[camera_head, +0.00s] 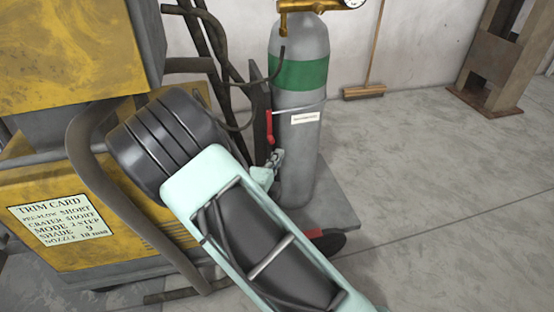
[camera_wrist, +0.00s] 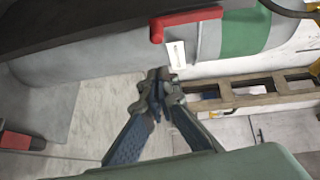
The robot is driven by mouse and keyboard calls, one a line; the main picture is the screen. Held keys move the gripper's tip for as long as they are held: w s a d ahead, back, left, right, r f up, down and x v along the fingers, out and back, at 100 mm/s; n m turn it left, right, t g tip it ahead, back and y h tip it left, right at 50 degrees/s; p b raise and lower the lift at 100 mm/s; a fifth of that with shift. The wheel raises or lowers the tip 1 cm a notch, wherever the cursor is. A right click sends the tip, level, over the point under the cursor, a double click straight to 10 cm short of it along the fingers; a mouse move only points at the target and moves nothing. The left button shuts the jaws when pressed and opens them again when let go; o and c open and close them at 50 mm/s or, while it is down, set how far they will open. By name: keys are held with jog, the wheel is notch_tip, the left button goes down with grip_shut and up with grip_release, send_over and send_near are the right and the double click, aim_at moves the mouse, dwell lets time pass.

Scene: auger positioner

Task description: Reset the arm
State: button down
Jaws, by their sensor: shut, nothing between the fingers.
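My gripper (camera_wrist: 160,80) is shut, with its two fingertips together and nothing seen between them. In the head view my gripper (camera_head: 273,163) is small and partly hidden behind my pale green arm link. It is in front of a grey gas cylinder (camera_head: 300,165) with a green band, below a red handle (camera_head: 270,127). In the wrist view the cylinder (camera_wrist: 110,75) lies sideways across the top. The red handle (camera_wrist: 185,20) and a white tag (camera_wrist: 176,55) are just beyond the fingertips. I cannot tell whether the gripper touches the cylinder.
A yellow and grey machine (camera_head: 110,235) with a trim card (camera_head: 58,220) fills the left. Dark hoses (camera_head: 215,45) hang between it and the cylinder. The cylinder stands on a wheeled cart (camera_head: 335,205). A broom (camera_head: 363,92) and a rusty stand (camera_head: 495,60) are farther back. Floor on the right is clear.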

jog(key=f+p+v, duration=0.1)
jog(key=v, duration=0.8)
